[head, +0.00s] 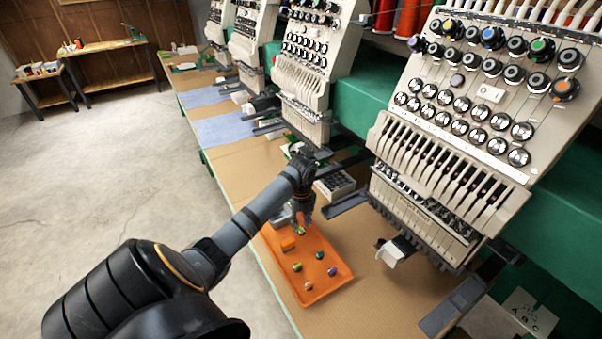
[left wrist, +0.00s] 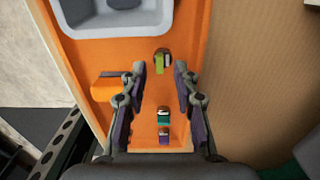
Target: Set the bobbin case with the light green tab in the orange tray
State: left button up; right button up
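The bobbin case with the light green tab (left wrist: 160,62) is on the orange tray (left wrist: 88,75) in the left wrist view, just past the fingertips of my left gripper (left wrist: 160,85). The fingers are wide apart on either side, with nothing clasped between them. My right gripper is not in view.
A teal-tabbed case (left wrist: 163,116) and a purple one (left wrist: 164,138) lie nearer in the tray. An orange block (left wrist: 108,87) is to the left, a grey container (left wrist: 115,32) beyond. Embroidery machine heads (head: 455,120) stand close on the right.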

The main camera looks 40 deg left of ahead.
aim_at(301, 228)
pick_arm(q)
notch_tip(301, 228, up, 11)
jog(key=shift+f, duration=0.2)
dwell(0.4)
